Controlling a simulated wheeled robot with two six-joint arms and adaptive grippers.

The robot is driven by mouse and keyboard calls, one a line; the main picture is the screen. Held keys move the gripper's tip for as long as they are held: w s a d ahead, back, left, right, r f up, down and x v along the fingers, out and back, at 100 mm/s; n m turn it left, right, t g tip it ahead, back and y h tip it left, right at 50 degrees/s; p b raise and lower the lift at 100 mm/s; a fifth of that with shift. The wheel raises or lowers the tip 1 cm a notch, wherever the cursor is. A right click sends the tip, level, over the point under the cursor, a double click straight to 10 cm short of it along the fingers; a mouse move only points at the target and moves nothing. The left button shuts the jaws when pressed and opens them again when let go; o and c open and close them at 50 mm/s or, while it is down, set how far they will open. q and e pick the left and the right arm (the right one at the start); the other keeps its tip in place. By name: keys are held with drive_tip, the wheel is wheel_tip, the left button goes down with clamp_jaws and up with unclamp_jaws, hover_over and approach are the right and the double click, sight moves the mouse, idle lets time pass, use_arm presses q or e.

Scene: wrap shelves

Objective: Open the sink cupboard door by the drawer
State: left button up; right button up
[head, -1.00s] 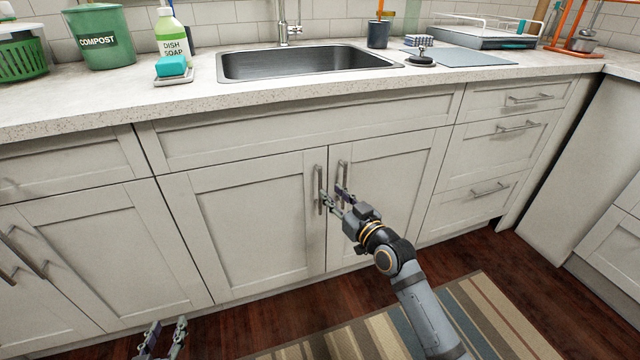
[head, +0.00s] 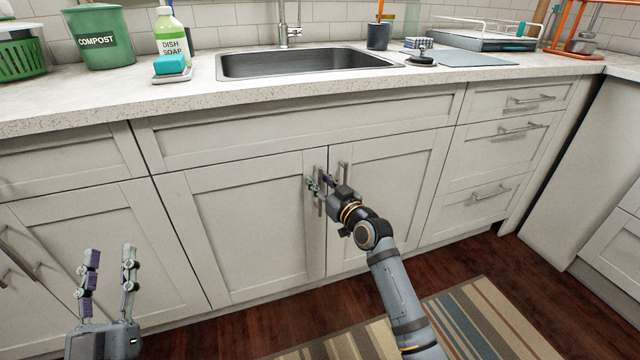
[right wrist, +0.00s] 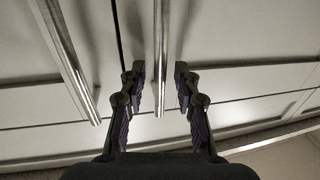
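The sink cupboard has two closed white doors with upright bar handles side by side. The right door (head: 388,190) is beside the drawer stack; its handle (head: 342,174) also shows at the left of the right wrist view (right wrist: 68,58). My right gripper (head: 319,183) is open at the left door's handle (head: 322,205). In the right wrist view, which looks upside down, this handle (right wrist: 160,60) runs between the fingers (right wrist: 160,82), with gaps on both sides. My left gripper (head: 110,252) is open and empty, low at the left, in front of the neighbouring cupboard.
Drawers (head: 487,170) with bar handles stand to the right. Above are the sink (head: 305,64) and counter (head: 120,105) with a compost bin (head: 100,38) and dish soap (head: 172,35). A striped rug (head: 480,315) lies on the wooden floor.

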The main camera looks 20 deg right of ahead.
clamp_jaws()
idle(0.7)
